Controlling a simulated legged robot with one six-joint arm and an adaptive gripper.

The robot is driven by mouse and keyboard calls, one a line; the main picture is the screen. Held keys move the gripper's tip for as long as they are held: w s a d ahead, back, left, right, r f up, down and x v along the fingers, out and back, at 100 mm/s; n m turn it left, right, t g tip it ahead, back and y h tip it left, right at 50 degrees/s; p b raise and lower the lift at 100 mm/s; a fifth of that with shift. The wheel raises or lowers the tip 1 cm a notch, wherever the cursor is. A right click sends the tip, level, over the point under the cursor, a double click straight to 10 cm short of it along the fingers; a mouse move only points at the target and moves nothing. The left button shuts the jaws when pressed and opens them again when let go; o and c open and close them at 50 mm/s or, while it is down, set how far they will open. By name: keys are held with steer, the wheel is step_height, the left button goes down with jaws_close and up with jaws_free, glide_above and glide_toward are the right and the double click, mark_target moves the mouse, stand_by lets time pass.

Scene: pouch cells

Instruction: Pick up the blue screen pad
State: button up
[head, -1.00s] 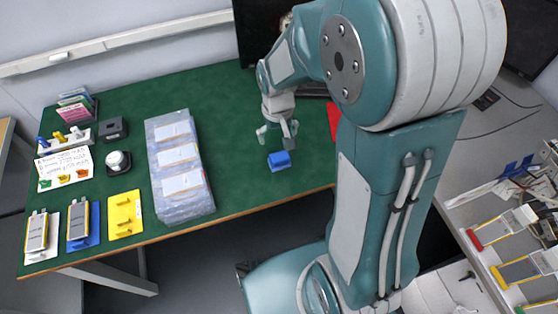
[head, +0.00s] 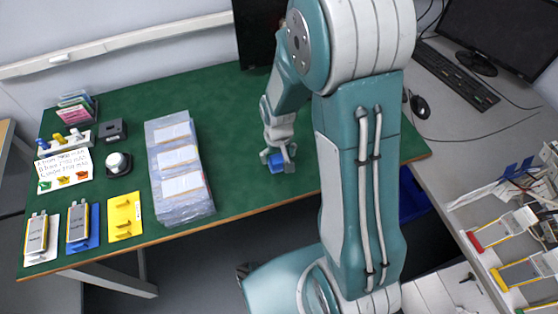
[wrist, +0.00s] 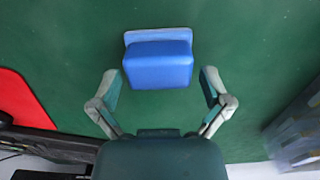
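The blue screen pad (head: 277,162) is a small blue block with a paler base, on the green table right of the plastic-wrapped stack. In the wrist view the pad (wrist: 158,62) lies just beyond my fingertips, centred between them. My gripper (head: 277,157) is over the pad in the head view and partly covers it. In the wrist view my gripper (wrist: 156,78) is open, its two fingers spread wider than the pad, with green table showing on both sides. No contact with the pad is visible.
A plastic-wrapped stack (head: 180,168) stands left of the pad. A red item (wrist: 25,100) and a dark object (wrist: 45,140) lie at the left in the wrist view. A yellow plate (head: 124,214) and pouch cells (head: 78,222) are further left. Green table around the pad is clear.

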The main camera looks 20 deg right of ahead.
steer(key=c, duration=0.7)
steer(key=shift+r, duration=0.15)
